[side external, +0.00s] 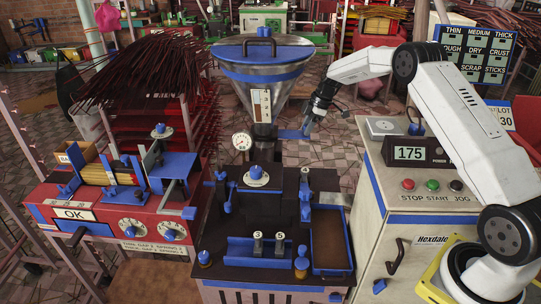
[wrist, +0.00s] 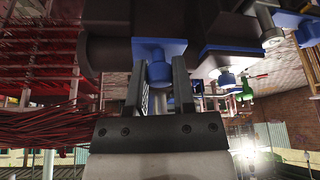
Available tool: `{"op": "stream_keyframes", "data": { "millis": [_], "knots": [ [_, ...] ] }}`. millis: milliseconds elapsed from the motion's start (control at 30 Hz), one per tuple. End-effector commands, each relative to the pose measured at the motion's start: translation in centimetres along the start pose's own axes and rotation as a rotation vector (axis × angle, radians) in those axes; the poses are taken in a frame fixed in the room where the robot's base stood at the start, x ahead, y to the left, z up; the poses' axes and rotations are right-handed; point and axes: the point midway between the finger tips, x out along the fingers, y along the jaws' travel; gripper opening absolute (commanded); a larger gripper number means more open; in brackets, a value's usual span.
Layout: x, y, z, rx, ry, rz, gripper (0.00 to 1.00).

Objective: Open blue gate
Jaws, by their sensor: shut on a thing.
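The blue gate (side external: 289,134) is a flat blue plate sticking out to the right from the neck under the clear hopper (side external: 262,85). My gripper (side external: 308,124) is at the outer right end of this plate, coming in from the upper right. In the wrist view my gripper (wrist: 159,88) has its two dark fingers on either side of a blue rounded knob (wrist: 159,72), and it is shut on this part of the gate. The inner end of the gate is hidden in the dark neck.
A round gauge (side external: 242,141) sits left of the neck. The extruder bench (side external: 225,258) with blue fittings stands below. A red machine (side external: 110,220) and dark red incense sticks (side external: 140,80) are at left.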

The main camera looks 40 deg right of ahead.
Motion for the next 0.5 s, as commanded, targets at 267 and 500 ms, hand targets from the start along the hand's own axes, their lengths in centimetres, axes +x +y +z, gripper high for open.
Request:
{"op": "stream_keyframes", "data": {
  "millis": [267,500],
  "knots": [
    [-0.36,-0.18,0.64,0.001,0.002,0.003,0.0],
    [-0.33,-0.17,0.59,0.001,0.001,0.003,0.67]
  ]
}}
